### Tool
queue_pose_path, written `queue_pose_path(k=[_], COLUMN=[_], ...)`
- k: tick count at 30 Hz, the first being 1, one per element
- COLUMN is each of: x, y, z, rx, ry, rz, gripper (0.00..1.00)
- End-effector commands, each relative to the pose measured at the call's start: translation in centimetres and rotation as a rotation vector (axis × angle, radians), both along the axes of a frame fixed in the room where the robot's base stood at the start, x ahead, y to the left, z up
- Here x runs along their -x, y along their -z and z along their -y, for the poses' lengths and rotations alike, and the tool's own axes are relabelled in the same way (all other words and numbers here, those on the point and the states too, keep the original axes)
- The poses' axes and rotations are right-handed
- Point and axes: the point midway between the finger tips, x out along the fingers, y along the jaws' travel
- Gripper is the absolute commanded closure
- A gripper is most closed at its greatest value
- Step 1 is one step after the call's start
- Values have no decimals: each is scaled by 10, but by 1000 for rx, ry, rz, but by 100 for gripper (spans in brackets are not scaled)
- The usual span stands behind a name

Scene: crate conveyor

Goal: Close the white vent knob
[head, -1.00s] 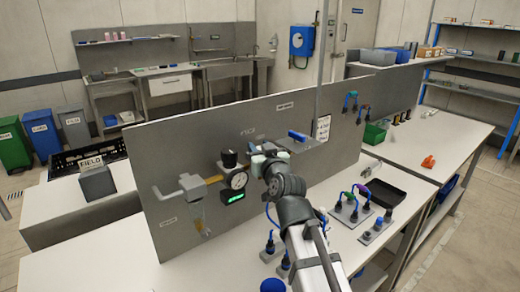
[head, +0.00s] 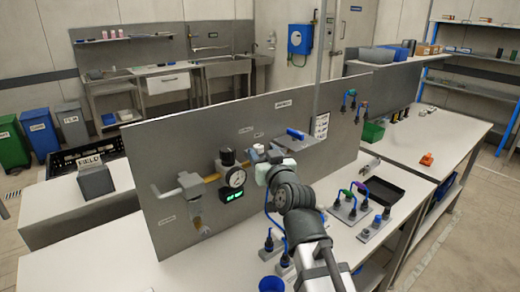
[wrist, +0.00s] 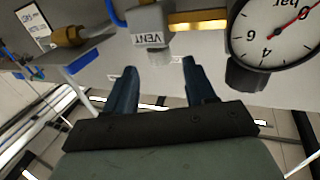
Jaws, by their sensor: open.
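The white vent knob (wrist: 150,52) sits under a block lettered VENT, which appears upside down in the wrist view. In the head view a small white piece (head: 257,150), probably the same fitting, shows just beyond my gripper (head: 266,168). My gripper is open, and its two dark fingers (wrist: 160,72) point at the knob from below in the wrist view. The fingertips lie to either side of the knob's near end; I cannot tell whether they touch it. Nothing is held. The arm partly hides the fitting in the head view.
A pressure gauge (head: 235,178) and brass pipe (wrist: 195,20) are close beside the vent. The grey panel (head: 160,150) stands behind. Blue hoses and connectors (head: 350,207) are on the bench.

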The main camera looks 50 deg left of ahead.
Motion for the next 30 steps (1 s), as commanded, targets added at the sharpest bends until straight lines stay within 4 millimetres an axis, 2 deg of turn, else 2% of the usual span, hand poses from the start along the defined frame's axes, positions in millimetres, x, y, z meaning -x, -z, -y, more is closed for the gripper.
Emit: queue_pose_path(k=[1,6,9,12,18,26,30], x=[6,17,24,27,31,31,27], y=[1,1,1,1,0,0,2], z=[14,47,65,74,84,85,82], rx=[0,-2,-1,0,-1,0,12], ry=[0,1,0,0,0,0,-6], rz=[0,1,0,0,0,0,-8], gripper=[45,45,45,45,45,45,58])
